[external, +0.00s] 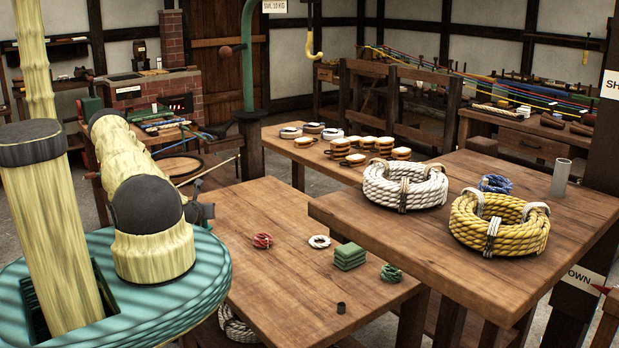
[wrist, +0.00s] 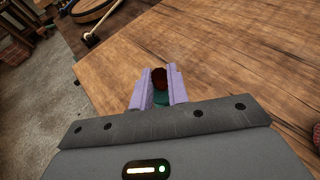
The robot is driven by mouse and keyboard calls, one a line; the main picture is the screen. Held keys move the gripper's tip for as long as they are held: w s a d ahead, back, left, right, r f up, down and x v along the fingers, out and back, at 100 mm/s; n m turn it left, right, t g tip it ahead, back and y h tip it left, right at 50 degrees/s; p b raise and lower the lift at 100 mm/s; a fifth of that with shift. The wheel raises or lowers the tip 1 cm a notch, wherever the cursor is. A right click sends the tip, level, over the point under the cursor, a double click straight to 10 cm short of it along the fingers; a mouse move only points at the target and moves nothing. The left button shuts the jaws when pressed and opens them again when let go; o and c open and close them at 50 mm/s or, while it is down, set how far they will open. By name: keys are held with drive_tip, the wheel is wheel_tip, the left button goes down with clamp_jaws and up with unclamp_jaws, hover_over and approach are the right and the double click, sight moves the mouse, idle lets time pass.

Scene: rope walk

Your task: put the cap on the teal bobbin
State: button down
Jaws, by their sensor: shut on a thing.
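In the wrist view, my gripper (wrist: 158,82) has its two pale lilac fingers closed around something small. A dark red-brown rounded piece (wrist: 159,76), which looks like the cap, shows between the fingertips. A teal piece (wrist: 160,99), which looks like the teal bobbin, shows just below it in the picture, between the fingers. The fingers hide most of both, and I cannot tell whether the two touch.
The front wooden table (external: 290,225) holds a red coil (external: 262,241), a white coil (external: 319,242), a green folded stack (external: 349,257), a teal-green coil (external: 391,273) and a small dark cylinder (external: 341,308). Large white (external: 405,187) and yellow (external: 499,225) rope coils stand on the higher right table.

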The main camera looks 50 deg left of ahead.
drive_tip(key=shift+f, duration=0.2)
drive_tip(key=c, duration=1.4)
unclamp_jaws()
drive_tip(key=shift+o, duration=0.2)
drive_tip(key=shift+s+r, duration=0.1)
drive_tip(key=shift+r, duration=0.15)
drive_tip(key=b+v, duration=0.2)
drive_tip(key=v, duration=1)
drive_tip(key=shift+b, duration=0.3)
drive_tip(key=shift+d+f, duration=0.1)
